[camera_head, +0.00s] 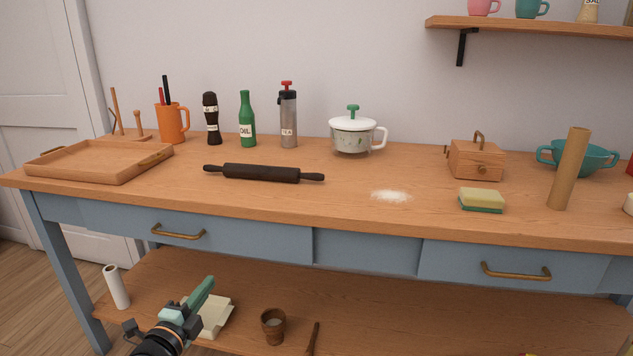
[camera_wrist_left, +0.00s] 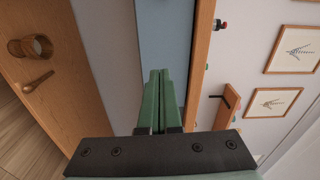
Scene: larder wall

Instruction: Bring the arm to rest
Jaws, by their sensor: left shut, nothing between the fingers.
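My left gripper (camera_head: 202,292) is at the lower left of the head view, in front of the table and below its top. Its green fingers point up and to the right. In the left wrist view the two green fingers (camera_wrist_left: 159,98) lie together, shut with nothing between them. The gripper is apart from the table and its drawers. My right gripper is not in either view.
The wooden table (camera_head: 340,205) has blue drawers and a lower shelf (camera_head: 390,310). A rolling pin (camera_head: 264,173), a tray (camera_head: 95,172) and a sponge (camera_head: 482,199) lie on top. A brown cup (camera_head: 273,326) stands on the shelf near my left gripper.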

